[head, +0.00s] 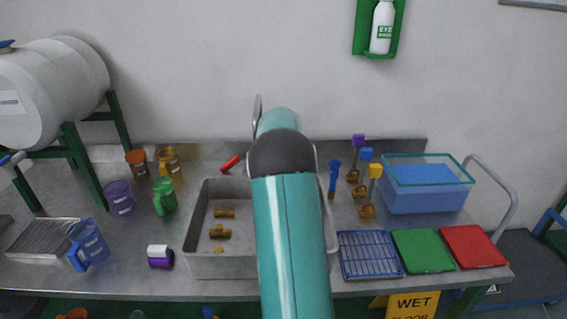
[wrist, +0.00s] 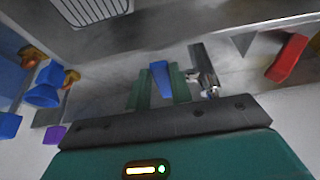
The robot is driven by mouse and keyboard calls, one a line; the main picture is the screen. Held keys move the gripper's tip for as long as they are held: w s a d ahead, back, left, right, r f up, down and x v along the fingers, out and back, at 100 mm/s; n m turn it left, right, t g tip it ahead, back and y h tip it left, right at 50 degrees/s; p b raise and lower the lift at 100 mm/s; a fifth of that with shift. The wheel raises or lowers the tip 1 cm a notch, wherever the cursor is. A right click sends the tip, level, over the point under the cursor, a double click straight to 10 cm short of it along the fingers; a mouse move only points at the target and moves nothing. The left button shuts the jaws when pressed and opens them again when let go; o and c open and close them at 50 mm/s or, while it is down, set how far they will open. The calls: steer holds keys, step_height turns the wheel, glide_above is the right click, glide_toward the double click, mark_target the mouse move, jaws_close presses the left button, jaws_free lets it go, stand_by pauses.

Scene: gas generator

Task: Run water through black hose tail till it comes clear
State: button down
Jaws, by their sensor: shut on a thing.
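In the wrist view, my gripper (wrist: 162,76) is shut on a narrow blue piece (wrist: 160,80), held between its green fingers. It looks like a lever, but I cannot tell what it belongs to. A shiny metal fitting (wrist: 206,74) stands just beside the fingers. In the head view my arm hides the gripper and part of the steel sink (head: 192,222). A curved metal spout (head: 257,106) shows behind the arm. I cannot make out a black hose tail or any running water in either view.
Brass fittings (head: 220,231) lie in the sink. A red cylinder (head: 230,163) lies behind it. Brass pieces with coloured handles (head: 368,205), a blue rack (head: 370,254) and a water tub (head: 425,188) stand right. Jugs (head: 90,243) and a white drum (head: 55,90) are left.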

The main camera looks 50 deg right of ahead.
stand_by(0.4)
steer(key=c, duration=1.2)
jaws_free()
steer(key=shift+c, duration=0.2)
steer(key=v, duration=1.4)
